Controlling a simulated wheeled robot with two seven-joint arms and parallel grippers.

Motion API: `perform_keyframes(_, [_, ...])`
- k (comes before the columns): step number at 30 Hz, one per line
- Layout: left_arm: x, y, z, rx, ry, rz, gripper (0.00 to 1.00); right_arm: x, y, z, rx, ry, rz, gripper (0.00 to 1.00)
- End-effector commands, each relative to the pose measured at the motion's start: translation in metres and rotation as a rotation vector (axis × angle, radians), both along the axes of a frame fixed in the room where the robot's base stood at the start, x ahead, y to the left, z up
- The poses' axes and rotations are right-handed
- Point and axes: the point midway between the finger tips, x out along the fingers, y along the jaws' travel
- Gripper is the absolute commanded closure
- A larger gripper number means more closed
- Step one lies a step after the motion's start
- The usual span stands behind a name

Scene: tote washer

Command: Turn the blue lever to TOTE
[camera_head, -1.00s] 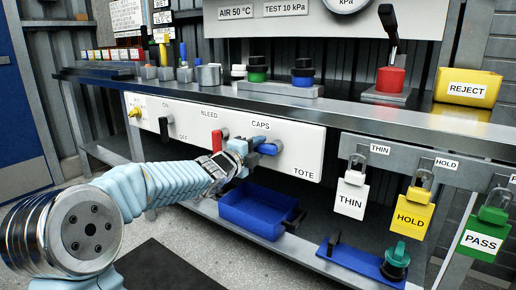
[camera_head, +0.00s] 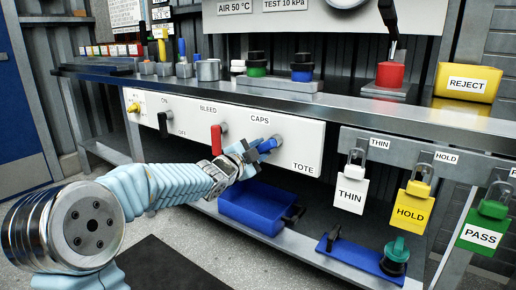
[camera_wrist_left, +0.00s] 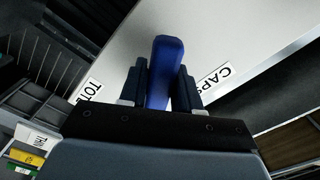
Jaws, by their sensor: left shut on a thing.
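The blue lever (camera_head: 268,145) sits on the white panel (camera_head: 300,140) between the CAPS label (camera_head: 260,120) above and the TOTE label (camera_head: 303,168) at lower right. My left gripper (camera_head: 256,152) is at the lever, and its fingers cover part of it. In the left wrist view the blue lever (camera_wrist_left: 165,72) stands between the two fingers of my left gripper (camera_wrist_left: 160,88), which are shut on it. There the TOTE label (camera_wrist_left: 88,92) is left of the lever and the CAPS label (camera_wrist_left: 213,82) right. My right gripper is not in view.
A red lever (camera_head: 216,138) marked BLEED and a black lever (camera_head: 164,124) are on the same panel. A blue bin (camera_head: 250,212) stands on the shelf below. Tags and padlocks hang at the right, including THIN (camera_head: 350,195) and HOLD (camera_head: 411,214).

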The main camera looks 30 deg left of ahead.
Motion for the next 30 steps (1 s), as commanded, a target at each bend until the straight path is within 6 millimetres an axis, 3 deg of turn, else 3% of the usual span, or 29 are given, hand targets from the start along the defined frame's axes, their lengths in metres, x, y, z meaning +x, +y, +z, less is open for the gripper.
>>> perform_keyframes(18, [-0.002, -0.018, -0.016, -0.581, 0.048, -0.001, 1.00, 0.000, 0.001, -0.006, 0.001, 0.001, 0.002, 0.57])
perform_keyframes(30, [-0.002, -0.029, -0.019, -0.871, 0.071, 0.000, 1.00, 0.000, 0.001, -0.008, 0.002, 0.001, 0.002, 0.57])
